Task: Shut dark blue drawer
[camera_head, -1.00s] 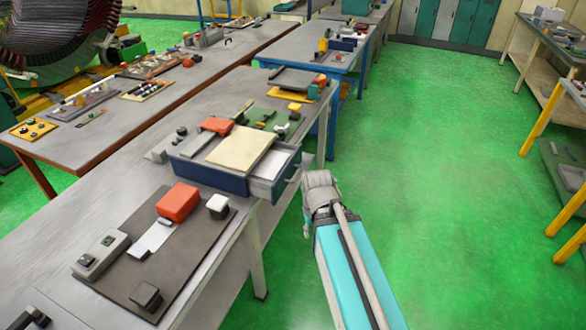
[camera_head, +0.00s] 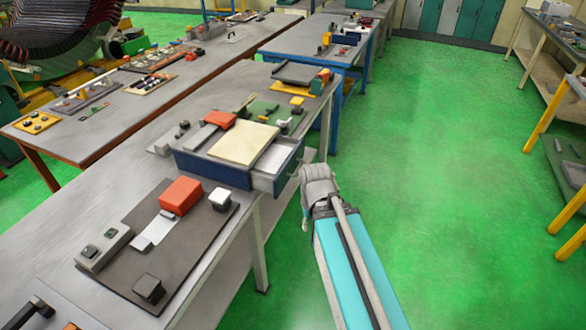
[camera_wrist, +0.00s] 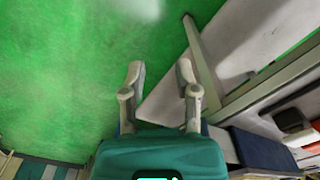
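The dark blue drawer (camera_head: 289,168) sticks out, open, from the right side of a low dark blue unit (camera_head: 212,170) on the near workbench. Its grey inside shows. My gripper (camera_head: 308,205) is just right of the drawer front, beyond the bench edge, with a gap that I cannot judge. In the wrist view my gripper (camera_wrist: 160,73) has its two fingers apart and nothing between them. A dark blue surface (camera_wrist: 262,150) shows at lower right there; I cannot tell whether it is the drawer or the unit.
A cream board (camera_head: 243,144) lies on the unit. In front, a dark mat (camera_head: 185,245) holds a red block (camera_head: 180,195) and small parts. A bench leg (camera_head: 258,245) stands left of my arm. The green floor (camera_head: 440,200) to the right is clear.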

